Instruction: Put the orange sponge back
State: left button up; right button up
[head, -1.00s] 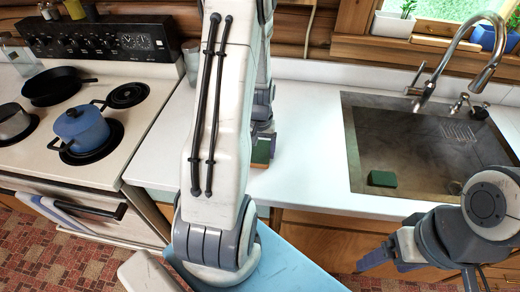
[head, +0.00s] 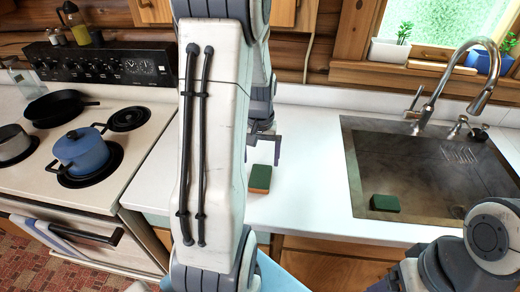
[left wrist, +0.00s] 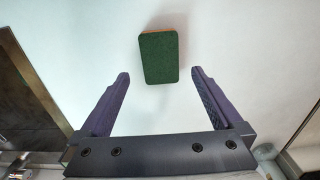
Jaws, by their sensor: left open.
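The orange sponge (head: 260,178), with a green top face and an orange side, lies on the white counter left of the sink. My left gripper (head: 263,147) is just behind it, open and empty. In the left wrist view the sponge (left wrist: 158,57) sits beyond the two spread fingertips, roughly centred between them and apart from both. Its green face is toward the camera, with a thin orange edge at the top.
The stove at left holds a blue pot (head: 77,152) and a black pan (head: 60,107). The counter (head: 310,150) between the orange sponge and sink is clear.

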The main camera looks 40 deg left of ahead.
pick_arm(q)
jog(key=s+d+r+m, duration=0.2)
jog(key=d+r+m, duration=0.2)
jog(key=d, duration=0.6)
jog(key=s+d+r+m, duration=0.1)
jog(key=d+r+m, duration=0.25)
jog(key=d, duration=0.75)
jog(key=s+d+m+h, duration=0.1)
jog(key=s+d+m, duration=0.5)
jog(key=s+d, duration=0.3)
jog(key=s+r, duration=0.1)
jog(key=s, duration=0.3)
jog(key=shift+d, duration=0.35)
